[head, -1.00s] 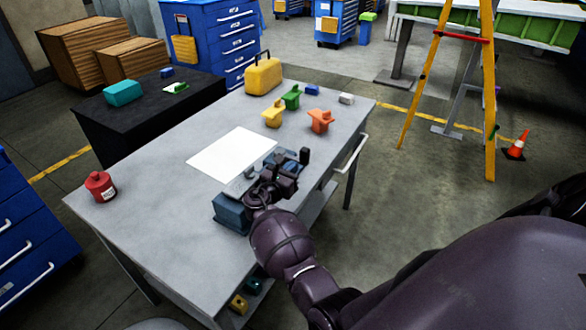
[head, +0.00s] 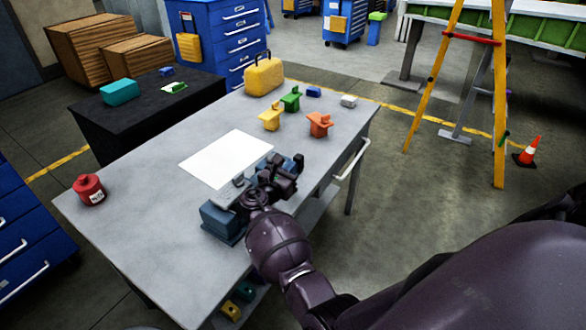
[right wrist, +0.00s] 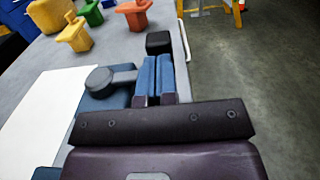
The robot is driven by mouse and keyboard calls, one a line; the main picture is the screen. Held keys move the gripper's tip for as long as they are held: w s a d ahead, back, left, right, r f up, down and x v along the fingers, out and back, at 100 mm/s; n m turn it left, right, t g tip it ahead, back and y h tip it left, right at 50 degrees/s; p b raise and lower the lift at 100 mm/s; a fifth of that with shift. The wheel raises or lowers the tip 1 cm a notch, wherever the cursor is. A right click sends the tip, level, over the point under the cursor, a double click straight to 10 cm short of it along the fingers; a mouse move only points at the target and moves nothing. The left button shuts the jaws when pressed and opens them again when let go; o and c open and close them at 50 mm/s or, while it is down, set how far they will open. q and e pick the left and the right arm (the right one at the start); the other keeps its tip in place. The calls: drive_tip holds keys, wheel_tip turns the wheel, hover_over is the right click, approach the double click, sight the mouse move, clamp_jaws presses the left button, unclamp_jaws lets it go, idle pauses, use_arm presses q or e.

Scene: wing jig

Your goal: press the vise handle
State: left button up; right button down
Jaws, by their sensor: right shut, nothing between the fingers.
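The blue vise (head: 221,222) sits at the near right edge of the grey workbench, partly hidden behind my right arm. My right gripper (head: 283,170) is over the vise, with its fingers closed together and nothing between them. In the right wrist view its fingers (right wrist: 156,62) point toward a small black block (right wrist: 158,42). A grey bar with a round end (right wrist: 100,79), which looks like the vise handle, lies just left of the fingers over a blue part of the vise (right wrist: 100,104). I cannot tell whether the gripper touches it. My left gripper is out of view.
A white sheet (head: 225,158) lies on the workbench (head: 150,230) beside the vise. Yellow, green and orange parts (head: 319,124) and a yellow case (head: 264,75) stand toward the far end. The bench's left front is clear.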

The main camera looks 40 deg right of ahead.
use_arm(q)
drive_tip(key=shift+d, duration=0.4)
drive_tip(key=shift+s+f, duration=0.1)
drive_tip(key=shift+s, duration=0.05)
